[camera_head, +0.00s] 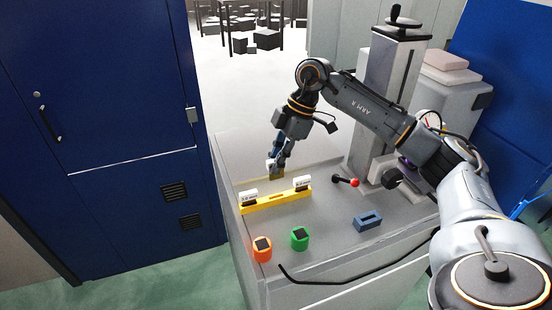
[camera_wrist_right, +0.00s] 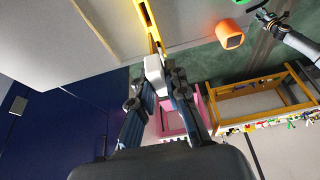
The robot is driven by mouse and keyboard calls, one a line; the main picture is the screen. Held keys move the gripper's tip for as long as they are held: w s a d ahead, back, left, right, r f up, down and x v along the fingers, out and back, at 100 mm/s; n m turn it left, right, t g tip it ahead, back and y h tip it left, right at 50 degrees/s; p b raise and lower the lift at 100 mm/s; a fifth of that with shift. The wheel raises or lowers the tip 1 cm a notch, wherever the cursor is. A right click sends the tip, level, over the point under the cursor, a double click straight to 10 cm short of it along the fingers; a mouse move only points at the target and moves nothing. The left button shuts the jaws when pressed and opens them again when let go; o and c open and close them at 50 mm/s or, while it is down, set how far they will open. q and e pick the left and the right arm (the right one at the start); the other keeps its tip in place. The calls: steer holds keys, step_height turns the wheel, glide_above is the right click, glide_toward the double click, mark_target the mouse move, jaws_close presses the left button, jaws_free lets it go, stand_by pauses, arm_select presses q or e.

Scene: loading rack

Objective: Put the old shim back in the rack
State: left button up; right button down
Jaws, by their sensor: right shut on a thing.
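The yellow rack (camera_head: 275,200) lies on the grey worktop, with a white-and-black piece at its left end (camera_head: 249,195) and another at its right end (camera_head: 303,183). My right gripper (camera_head: 272,166) is just behind the rack's middle in the head view. In the wrist view its fingers (camera_wrist_right: 153,88) are shut on a small white block (camera_wrist_right: 153,70), which I take to be the old shim. A tan patch shows below the fingertips in the head view; I cannot tell what it is. The yellow rack (camera_wrist_right: 150,25) shows beyond the block. My left gripper is out of view.
An orange holder (camera_head: 262,249) and a green holder (camera_head: 299,239) stand near the front edge. A blue slotted block (camera_head: 368,221) and a red-knobbed lever (camera_head: 354,182) are to the right. A blue cabinet (camera_head: 110,120) is at the left.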

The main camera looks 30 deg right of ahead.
steer(key=shift+w+d, duration=0.1)
steer(key=shift+w, duration=0.05)
steer(key=shift+w+d+f, duration=0.1)
steer(key=shift+w+f, duration=0.05)
steer(key=shift+w, duration=0.05)
step_height(320, 180, down, 2)
steer(key=shift+b, duration=0.4)
steer(key=shift+f, duration=0.3)
steer(key=shift+f+b, duration=1.05)
steer(key=shift+f, duration=1)
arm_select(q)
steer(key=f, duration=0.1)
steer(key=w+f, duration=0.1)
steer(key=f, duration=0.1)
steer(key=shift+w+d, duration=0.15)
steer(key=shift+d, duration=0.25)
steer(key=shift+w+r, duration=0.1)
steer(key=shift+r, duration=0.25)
